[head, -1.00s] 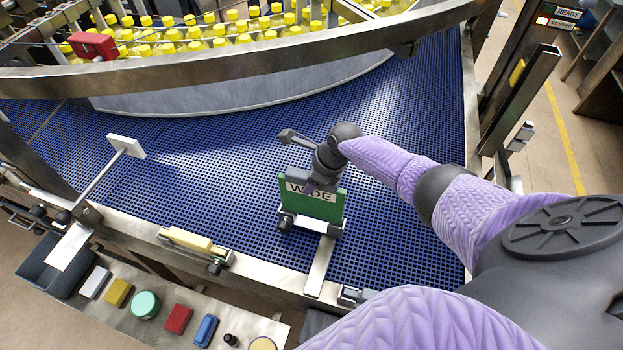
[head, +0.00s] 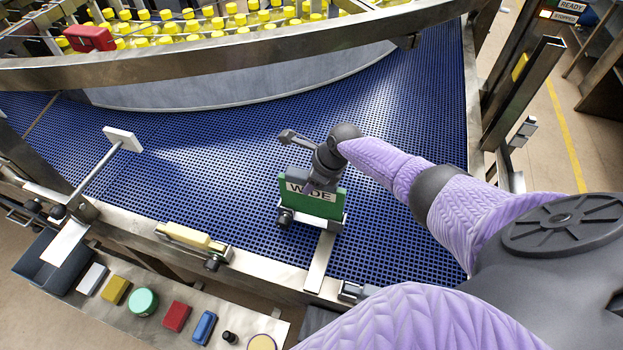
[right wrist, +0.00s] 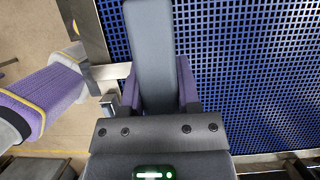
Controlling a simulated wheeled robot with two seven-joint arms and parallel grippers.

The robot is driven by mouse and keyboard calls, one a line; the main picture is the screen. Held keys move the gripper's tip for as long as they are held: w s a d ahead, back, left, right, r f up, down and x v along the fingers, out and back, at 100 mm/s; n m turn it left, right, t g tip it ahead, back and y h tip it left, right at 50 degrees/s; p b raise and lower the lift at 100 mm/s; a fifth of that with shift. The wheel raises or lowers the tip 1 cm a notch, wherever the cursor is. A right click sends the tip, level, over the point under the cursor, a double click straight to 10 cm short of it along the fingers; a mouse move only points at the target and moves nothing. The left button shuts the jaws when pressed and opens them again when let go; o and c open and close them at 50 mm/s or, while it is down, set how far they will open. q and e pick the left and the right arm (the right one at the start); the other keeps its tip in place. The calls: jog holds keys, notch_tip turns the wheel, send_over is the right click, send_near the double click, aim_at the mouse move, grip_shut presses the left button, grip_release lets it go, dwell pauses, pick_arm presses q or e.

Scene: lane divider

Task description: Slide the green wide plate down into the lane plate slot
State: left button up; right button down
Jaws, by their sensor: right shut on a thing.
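The green wide plate (head: 313,201) stands upright over the blue conveyor, its "WIDE" label facing me. Its lower edge is at the metal lane plate slot (head: 287,217), a holder on the end of a flat bracket arm; the holder hides that edge, so I cannot tell its exact depth. My right gripper (head: 322,184) is at the plate's top edge and shut on it. My left gripper is not in view.
The flat bracket arm (head: 320,262) runs to the conveyor's front rail (head: 265,275). A front ledge holds several coloured blocks and a green round piece (head: 143,302). A white paddle on a rod (head: 123,139) stands at left. Yellow-capped bottles (head: 230,22) fill the back. Blue belt (head: 200,160) is clear.

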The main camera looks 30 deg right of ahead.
jog(key=shift+f+b, duration=1.15)
jog(key=shift+f, duration=0.4)
jog(key=shift+c, duration=1.2)
grip_release()
jog(key=p+v, duration=0.4)
jog(key=v, duration=0.6)
jog(key=shift+p, duration=0.4)
